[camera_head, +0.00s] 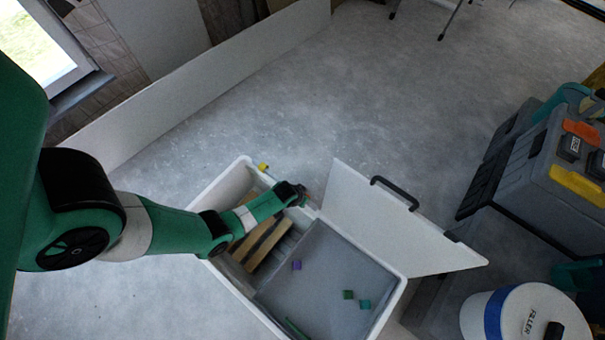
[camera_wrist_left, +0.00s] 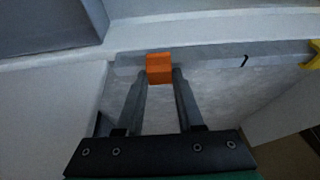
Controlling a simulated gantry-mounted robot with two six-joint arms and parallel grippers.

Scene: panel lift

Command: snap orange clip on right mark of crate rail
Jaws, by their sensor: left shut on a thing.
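The orange clip (camera_wrist_left: 159,68) is between the fingertips of my left gripper (camera_wrist_left: 159,78) in the left wrist view, and the gripper is shut on it. The clip lies against or just over the grey crate rail (camera_wrist_left: 215,61); I cannot tell whether it is seated. A thin black mark (camera_wrist_left: 244,61) shows on the rail to the right of the clip. A yellow clip (camera_wrist_left: 313,55) sits further right. In the head view my left gripper (camera_head: 303,196) is at the far rim of the white crate (camera_head: 228,286), and the orange clip is barely visible. My right gripper is not in view.
A white panel (camera_head: 390,225) with a black handle (camera_head: 395,190) stands beside the crate's right side. The crate holds wooden slats (camera_head: 262,243) and a grey tray (camera_head: 318,265) with small coloured blocks. A toolbox (camera_head: 535,165) and white bucket (camera_head: 515,315) stand right.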

